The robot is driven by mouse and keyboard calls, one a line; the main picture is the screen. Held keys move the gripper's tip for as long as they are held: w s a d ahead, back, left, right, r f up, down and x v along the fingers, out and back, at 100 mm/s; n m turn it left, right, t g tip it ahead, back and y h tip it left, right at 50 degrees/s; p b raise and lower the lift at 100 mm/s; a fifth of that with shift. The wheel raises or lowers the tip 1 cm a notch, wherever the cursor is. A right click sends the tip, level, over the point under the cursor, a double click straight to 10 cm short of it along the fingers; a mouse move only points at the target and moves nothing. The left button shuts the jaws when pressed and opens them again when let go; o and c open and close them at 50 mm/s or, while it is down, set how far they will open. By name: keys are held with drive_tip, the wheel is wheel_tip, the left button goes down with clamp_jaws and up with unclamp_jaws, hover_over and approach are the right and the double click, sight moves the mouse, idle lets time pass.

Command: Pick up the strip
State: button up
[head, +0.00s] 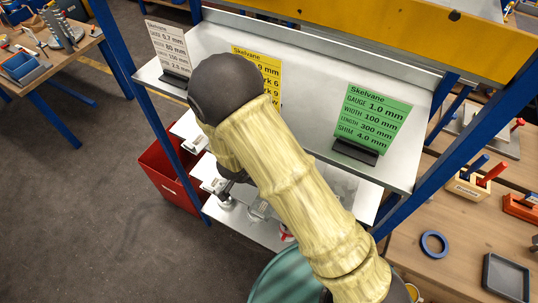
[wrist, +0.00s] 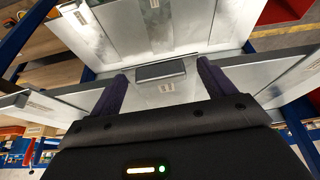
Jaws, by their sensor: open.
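My gripper (wrist: 162,74) is open, with its two dark purple fingers apart and nothing seen clamped between them. One metal piece with a small white label (wrist: 166,87) shows between the fingers, beside a dark grey block (wrist: 160,71) with a pale edge. I cannot tell which piece is the strip. In the head view my arm hides most of the gripper and the middle of the shelves. Part of a metal piece (head: 188,128) sticks out at the lower shelf's left.
The upper shelf (head: 310,130) carries white (head: 168,45), yellow (head: 265,75) and green (head: 372,118) signs. Blue posts (head: 455,125) flank the rack. A red bin (head: 170,175) stands at left. A wooden bench with tools (head: 465,235) is at right. Floor at left is clear.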

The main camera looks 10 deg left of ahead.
idle(0.4)
drive_tip(key=c, duration=1.2)
drive_tip(key=shift+r, duration=0.15)
wheel_tip(320, 180, up, 10)
drive_tip(key=p, duration=0.4)
drive_tip(key=shift+p, duration=0.3)
